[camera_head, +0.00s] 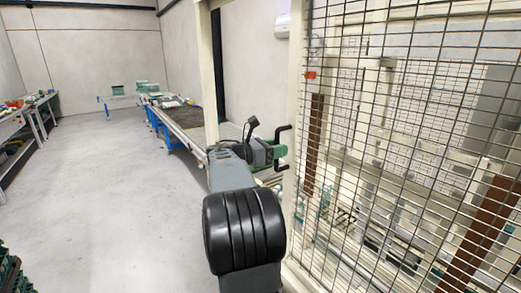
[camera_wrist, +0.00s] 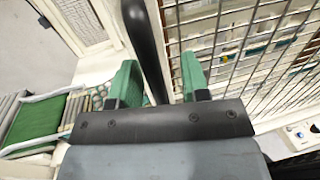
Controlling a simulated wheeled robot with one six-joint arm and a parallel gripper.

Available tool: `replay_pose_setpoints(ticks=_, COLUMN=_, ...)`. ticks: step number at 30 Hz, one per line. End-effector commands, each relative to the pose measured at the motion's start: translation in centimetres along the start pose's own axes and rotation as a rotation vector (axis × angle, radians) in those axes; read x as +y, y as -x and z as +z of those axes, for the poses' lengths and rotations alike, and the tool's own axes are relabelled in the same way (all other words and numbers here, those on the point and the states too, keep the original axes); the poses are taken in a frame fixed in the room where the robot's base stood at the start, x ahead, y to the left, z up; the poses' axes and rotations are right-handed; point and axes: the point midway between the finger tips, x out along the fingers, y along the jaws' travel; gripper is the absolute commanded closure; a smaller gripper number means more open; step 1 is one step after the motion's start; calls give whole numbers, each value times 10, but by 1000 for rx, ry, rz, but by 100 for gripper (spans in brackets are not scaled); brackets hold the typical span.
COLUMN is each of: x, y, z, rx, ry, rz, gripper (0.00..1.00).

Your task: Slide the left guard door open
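The guard door (camera_head: 297,100) is a cream frame with black wire mesh, filling the right of the head view; its mesh also shows in the wrist view (camera_wrist: 250,45). Its black bar handle (camera_head: 277,134) stands out from the left upright of the frame. My gripper (camera_head: 279,152) is at the handle, with its green fingers pointing at it. In the wrist view the handle (camera_wrist: 146,45) runs down between the two green fingers of my gripper (camera_wrist: 158,78). The fingers are apart, with visible gaps beside the bar. The bar's lower end is hidden behind the gripper body.
A cream post (camera_head: 207,70) stands left of the door, with an opening between them. A conveyor (camera_head: 185,116) runs back beyond it. Machinery lies behind the mesh. Work tables (camera_head: 42,100) stand at the far left. The grey floor (camera_head: 95,190) between is clear.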

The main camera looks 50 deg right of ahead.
Motion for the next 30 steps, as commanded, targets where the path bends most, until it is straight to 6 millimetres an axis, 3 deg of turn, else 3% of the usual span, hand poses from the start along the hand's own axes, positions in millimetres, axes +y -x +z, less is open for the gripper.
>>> replay_pose_setpoints(ticks=3, x=1, y=17, z=0, rx=-1, ry=-3, rz=7, gripper=58)
replay_pose_setpoints(ticks=9, x=0, y=31, z=0, rx=0, ry=-3, rz=6, gripper=58)
replay_pose_setpoints(ticks=30, x=-1, y=33, z=1, rx=0, ry=-2, rz=0, gripper=58)
